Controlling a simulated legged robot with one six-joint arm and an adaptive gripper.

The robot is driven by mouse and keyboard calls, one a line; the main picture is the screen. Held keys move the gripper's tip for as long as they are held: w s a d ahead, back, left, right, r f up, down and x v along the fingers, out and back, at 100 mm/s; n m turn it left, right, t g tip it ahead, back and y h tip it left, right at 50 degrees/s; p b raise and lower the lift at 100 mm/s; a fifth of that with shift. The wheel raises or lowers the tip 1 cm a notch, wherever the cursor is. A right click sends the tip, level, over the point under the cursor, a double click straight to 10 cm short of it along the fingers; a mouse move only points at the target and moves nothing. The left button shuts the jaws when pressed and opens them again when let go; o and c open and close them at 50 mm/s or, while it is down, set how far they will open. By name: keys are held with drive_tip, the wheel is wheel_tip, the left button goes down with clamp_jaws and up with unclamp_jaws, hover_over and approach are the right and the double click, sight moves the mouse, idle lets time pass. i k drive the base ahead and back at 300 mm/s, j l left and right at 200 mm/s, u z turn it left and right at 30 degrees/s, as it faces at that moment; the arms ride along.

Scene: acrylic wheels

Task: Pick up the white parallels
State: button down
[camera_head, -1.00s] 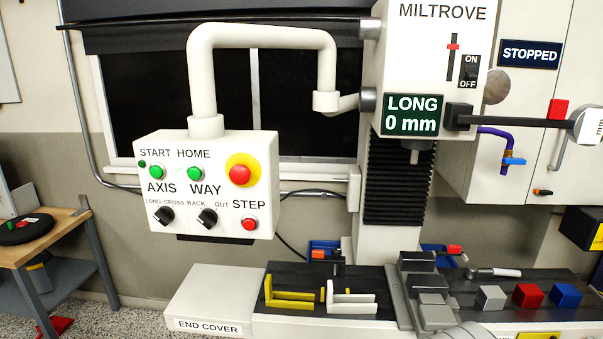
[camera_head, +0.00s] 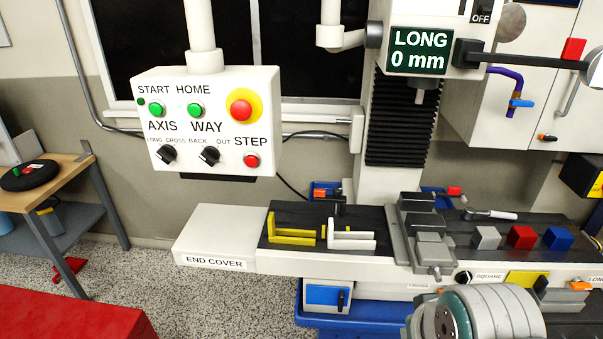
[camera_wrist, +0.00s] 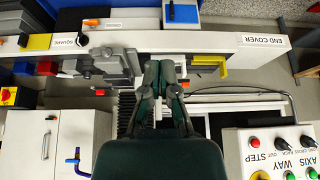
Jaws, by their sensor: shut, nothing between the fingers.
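The white parallels (camera_head: 352,239) lie on the dark machine table, just right of the yellow parallels (camera_head: 293,236) and left of the grey vise (camera_head: 425,232). The head view does not show my gripper.
Grey, red and blue blocks (camera_head: 521,237) sit right of the vise. The control panel (camera_head: 207,121) hangs above the left end of the table. The white END COVER block (camera_head: 216,233) is at the table's left end. The spindle column (camera_head: 399,120) rises behind.

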sight(352, 234)
drive_tip(key=i+j+z, duration=0.7)
drive_tip(key=i+j, duration=0.1)
drive_tip(key=j, duration=0.05)
